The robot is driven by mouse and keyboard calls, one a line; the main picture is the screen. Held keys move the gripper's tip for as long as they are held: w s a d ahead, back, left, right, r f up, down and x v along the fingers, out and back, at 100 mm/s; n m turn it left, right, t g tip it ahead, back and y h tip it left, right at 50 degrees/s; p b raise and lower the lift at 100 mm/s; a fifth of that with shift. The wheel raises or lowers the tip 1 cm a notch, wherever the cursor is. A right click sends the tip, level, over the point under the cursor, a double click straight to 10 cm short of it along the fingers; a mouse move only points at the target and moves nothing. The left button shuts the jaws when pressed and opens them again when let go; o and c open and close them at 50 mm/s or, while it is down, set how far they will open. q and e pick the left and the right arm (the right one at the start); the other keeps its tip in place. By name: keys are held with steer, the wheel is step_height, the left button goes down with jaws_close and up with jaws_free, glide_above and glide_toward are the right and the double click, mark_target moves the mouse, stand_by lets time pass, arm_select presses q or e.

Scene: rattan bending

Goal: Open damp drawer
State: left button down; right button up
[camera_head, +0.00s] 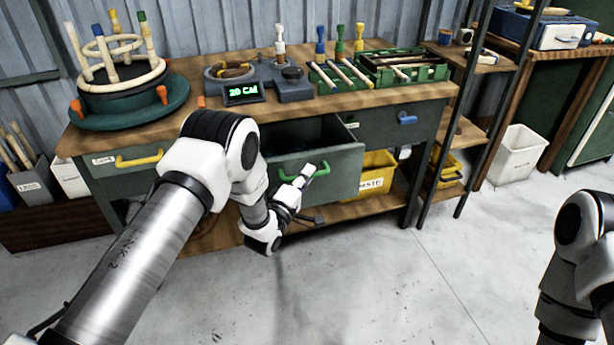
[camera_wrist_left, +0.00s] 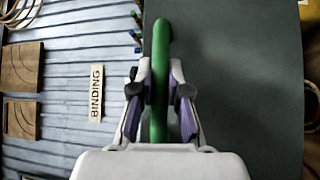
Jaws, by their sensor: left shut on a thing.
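The middle drawer (camera_head: 342,178) of the wooden workbench stands pulled out, with a dark interior; no damp label is readable on it. Its green handle (camera_head: 320,171) is on the front face. My left gripper (camera_head: 304,175) is at this handle. In the left wrist view, the green handle (camera_wrist_left: 161,35) runs between the two fingers of my left gripper (camera_wrist_left: 158,85), which is shut on it. The dark green drawer front (camera_wrist_left: 240,80) fills the right of that view. My right arm shows at the right edge of the head view, with its gripper out of sight.
A drawer with a yellow handle (camera_head: 139,159) and one with a blue handle (camera_head: 406,118) are shut on either side. A yellow bin (camera_head: 378,172) stands on the lower shelf. The bench top holds a round jig (camera_head: 130,112) and green trays (camera_head: 400,73). The front floor is clear.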

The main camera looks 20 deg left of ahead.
arm_select(q)
steer(key=shift+s, duration=0.1)
steer(key=c, duration=1.1)
jaws_free()
steer(key=shift+c, duration=0.2)
steer(key=v, duration=1.1)
steer(key=shift+s, duration=0.4)
steer(key=shift+a+f, duration=0.1)
steer(key=shift+f, duration=0.05)
